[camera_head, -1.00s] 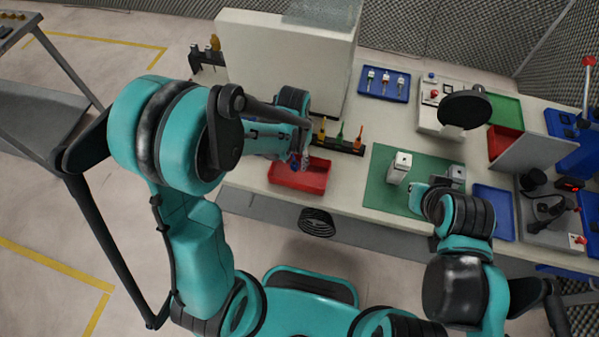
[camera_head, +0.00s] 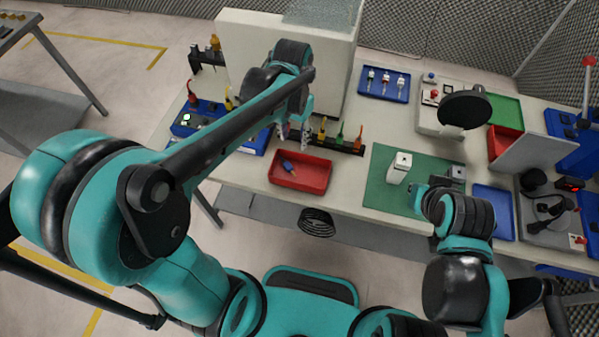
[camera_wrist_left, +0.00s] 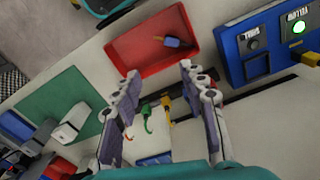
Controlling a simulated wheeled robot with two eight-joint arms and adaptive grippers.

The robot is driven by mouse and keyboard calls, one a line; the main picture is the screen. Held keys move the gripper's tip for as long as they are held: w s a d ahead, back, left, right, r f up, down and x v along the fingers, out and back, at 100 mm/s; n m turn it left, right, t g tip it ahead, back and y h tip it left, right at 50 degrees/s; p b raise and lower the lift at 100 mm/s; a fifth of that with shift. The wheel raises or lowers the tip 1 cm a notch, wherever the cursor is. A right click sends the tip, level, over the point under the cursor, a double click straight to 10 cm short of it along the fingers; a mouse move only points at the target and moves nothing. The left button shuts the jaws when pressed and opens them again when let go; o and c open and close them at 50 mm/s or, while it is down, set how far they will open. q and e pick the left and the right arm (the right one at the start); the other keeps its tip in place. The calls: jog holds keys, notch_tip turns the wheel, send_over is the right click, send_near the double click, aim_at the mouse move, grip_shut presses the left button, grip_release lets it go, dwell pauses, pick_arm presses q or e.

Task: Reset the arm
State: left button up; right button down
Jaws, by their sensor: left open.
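My left gripper (camera_head: 293,133) is in the head view just behind the red tray (camera_head: 270,178), partly hidden by my own forearm. In the left wrist view, its two fingers (camera_wrist_left: 160,71) are spread apart with nothing between them. A blue and orange screwdriver-like piece (camera_head: 289,166) lies in the tray; it also shows in the left wrist view (camera_wrist_left: 172,41). My right gripper (camera_head: 436,184) is low over the green mat's right side, largely hidden by its own wrist, so its jaws are unclear.
A white block (camera_head: 399,168) stands on the green mat (camera_head: 377,195). A rack (camera_head: 338,143) of coloured-handled tools is right of my left gripper. A blue button panel (camera_head: 200,118) is on the left. A large pale box (camera_head: 285,55) stands behind.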

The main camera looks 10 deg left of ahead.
dwell(0.4)
pick_arm(q)
jog(key=s+a+f+n+t+b, duration=0.1)
jog(key=s+a+t+b, duration=0.1)
jog(key=s, duration=0.3)
jog(key=s+a+n+t+b, duration=0.2)
jog(key=s+t+b, duration=0.1)
jog(key=s+t, duration=0.2)
jog(key=shift+s+a+f, duration=0.15)
jog(key=shift+a+f, duration=0.2)
jog(key=shift+f, duration=0.05)
